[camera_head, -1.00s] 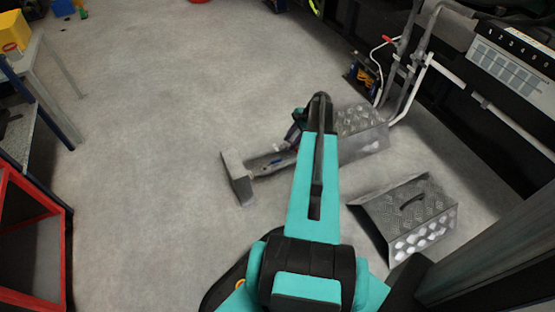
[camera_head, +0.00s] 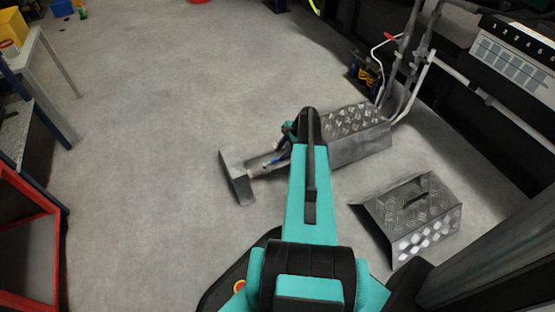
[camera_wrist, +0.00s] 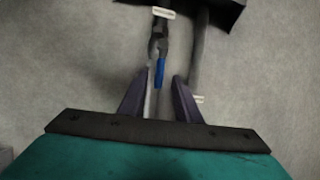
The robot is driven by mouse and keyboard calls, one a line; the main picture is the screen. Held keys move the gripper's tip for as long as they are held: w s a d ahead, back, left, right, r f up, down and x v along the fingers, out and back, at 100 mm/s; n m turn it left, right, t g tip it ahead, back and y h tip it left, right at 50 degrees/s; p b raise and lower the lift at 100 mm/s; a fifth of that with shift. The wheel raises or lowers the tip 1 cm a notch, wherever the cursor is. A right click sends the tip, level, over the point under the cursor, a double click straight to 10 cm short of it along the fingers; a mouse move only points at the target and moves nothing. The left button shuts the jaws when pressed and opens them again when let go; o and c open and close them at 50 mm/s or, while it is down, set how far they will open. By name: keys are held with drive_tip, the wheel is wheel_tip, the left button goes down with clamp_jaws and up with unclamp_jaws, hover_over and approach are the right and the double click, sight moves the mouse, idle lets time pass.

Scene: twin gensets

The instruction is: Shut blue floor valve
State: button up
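The blue floor valve handle (camera_wrist: 160,74) shows in the wrist view as a short blue lever on a dark metal valve body beside a grey pipe. In the head view the blue handle (camera_head: 277,160) is a small spot on the low pipe run. My gripper (camera_wrist: 161,80) is open, with one finger to each side of the blue handle's near end in the picture. I cannot tell whether either finger touches it or how high the fingers are above it. In the head view my arm hides most of the gripper.
A grey plate stand (camera_head: 236,178) ends the pipe on the left. A checker-plate step box (camera_head: 358,148) is at its right, with a loose checker-plate cover (camera_head: 412,212) on the floor nearby. A red frame (camera_head: 32,222) stands at left. Open floor (camera_head: 150,120) lies between.

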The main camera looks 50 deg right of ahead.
sight(276, 160)
drive_tip(key=shift+b+x, duration=0.55)
drive_tip(key=shift+x, duration=1.45)
clamp_jaws()
